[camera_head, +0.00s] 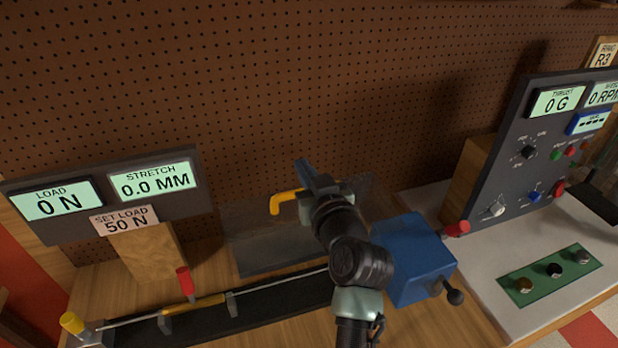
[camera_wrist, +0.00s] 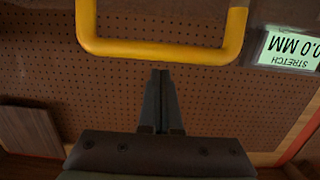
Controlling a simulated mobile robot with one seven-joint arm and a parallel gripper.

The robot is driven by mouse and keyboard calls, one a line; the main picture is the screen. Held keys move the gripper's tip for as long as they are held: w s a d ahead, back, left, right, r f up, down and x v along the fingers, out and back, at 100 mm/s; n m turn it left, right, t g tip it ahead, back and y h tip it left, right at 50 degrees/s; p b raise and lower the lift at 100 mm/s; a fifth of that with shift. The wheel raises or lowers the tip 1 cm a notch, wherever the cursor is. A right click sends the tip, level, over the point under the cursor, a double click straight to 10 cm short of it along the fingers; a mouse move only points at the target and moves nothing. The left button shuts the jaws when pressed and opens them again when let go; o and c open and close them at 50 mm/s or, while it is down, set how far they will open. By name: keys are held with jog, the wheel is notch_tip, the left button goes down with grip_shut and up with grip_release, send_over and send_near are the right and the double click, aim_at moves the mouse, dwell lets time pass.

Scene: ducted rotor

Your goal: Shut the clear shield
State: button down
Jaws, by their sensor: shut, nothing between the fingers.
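The clear shield (camera_head: 265,240) is a see-through panel standing raised behind the black test track in the head view. Its yellow handle (camera_head: 284,201) sticks out near its upper part. My arm hides much of the panel's right side. My gripper (camera_head: 303,168) is beside the handle, to its right in the head view. In the wrist view, the handle (camera_wrist: 160,51) is a wide yellow U across the top. My gripper's fingertips (camera_wrist: 160,76) are together and empty, pointing at the handle's bar with a small gap in the picture. I cannot tell the depth between them.
The black track (camera_head: 285,297) holds a rod and a yellow specimen (camera_head: 195,304). A red lever (camera_head: 186,282) stands at its left. A blue box (camera_head: 412,255) with a black knob is right of my arm. A display panel (camera_head: 105,193) stands left, a control panel (camera_head: 545,150) right.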

aim_at(310, 228)
jog(key=shift+s+d+f+p, duration=0.2)
jog(key=shift+s+f, duration=0.35)
jog(key=shift+s, duration=0.05)
jog(key=shift+s+d+f+p, duration=0.2)
jog(key=shift+s+f, duration=0.3)
jog(key=shift+s, duration=0.05)
jog(key=shift+f+b, duration=0.15)
jog(key=shift+b, duration=0.15)
